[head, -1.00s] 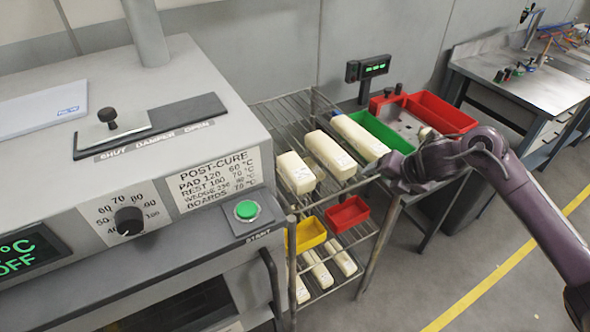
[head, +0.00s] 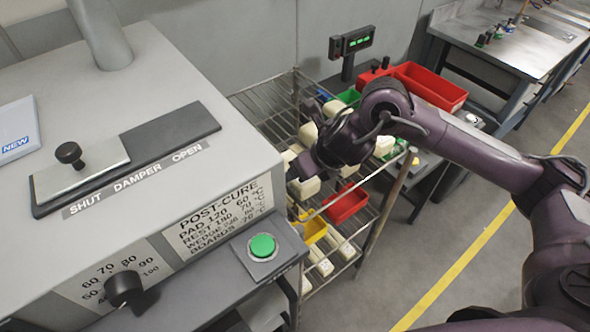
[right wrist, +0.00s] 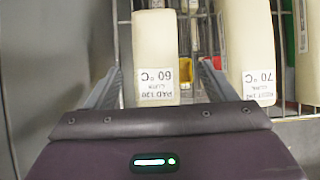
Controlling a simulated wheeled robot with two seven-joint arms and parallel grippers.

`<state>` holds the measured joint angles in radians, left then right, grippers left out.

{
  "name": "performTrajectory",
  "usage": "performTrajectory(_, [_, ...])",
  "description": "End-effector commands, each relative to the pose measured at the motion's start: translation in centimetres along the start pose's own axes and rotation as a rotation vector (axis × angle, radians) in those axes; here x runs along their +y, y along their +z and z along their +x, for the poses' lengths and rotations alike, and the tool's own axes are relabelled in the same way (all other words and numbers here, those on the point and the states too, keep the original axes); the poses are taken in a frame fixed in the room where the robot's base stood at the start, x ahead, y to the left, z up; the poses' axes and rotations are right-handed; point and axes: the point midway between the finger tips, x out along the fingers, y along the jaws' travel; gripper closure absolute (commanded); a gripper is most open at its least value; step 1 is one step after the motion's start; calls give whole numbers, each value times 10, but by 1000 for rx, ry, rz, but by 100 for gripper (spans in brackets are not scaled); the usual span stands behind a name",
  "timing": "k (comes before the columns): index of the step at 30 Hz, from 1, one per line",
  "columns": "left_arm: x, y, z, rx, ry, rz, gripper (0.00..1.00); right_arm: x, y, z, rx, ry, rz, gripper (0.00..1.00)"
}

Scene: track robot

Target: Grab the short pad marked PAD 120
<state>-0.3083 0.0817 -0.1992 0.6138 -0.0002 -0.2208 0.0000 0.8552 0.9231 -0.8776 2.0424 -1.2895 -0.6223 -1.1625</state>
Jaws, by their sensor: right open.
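The cream pad labelled PAD 120, 60 °C (right wrist: 157,45) lies on the wire rack in the right wrist view, its label upside down at the near end. My right gripper (right wrist: 166,82) is open, with one finger on each side of the pad's labelled end. Gaps show on both sides. In the head view my right gripper (head: 308,168) is over the rack's top shelf and hides much of the pads; a cream end (head: 303,188) shows below it. My left gripper is in neither view.
A cream block labelled REST 180, 70 °C (right wrist: 246,45) lies close right of the right finger. Red (head: 346,203) and yellow (head: 312,229) bins sit on the lower shelf. The grey oven (head: 190,90) with its green button (head: 262,246) stands left of the rack (head: 268,104).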

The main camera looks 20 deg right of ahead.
Motion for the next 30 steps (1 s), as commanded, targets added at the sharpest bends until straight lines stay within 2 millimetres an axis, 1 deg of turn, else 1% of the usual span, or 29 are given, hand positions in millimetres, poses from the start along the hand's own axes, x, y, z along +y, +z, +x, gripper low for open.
performTrajectory(1, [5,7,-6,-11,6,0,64,2,1,4,2,1,2,23])
performTrajectory(4, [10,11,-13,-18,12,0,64,5,1,20,4,1,3,23])
performTrajectory(7, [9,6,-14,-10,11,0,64,5,0,36,3,1,3,23])
performTrajectory(9, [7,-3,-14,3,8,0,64,5,0,42,1,0,2,23])
performTrajectory(12, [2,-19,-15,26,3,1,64,5,0,47,-1,-1,2,23])
performTrajectory(14, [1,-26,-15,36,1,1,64,5,0,47,-1,-2,1,23])
performTrajectory(18, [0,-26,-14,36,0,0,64,5,0,47,-1,-1,1,24])
performTrajectory(27, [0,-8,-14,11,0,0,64,5,0,47,-1,-1,2,63])
performTrajectory(29, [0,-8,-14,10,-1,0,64,5,0,47,-1,-1,2,71])
performTrajectory(30, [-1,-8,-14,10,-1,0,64,5,0,47,-2,-1,2,72])
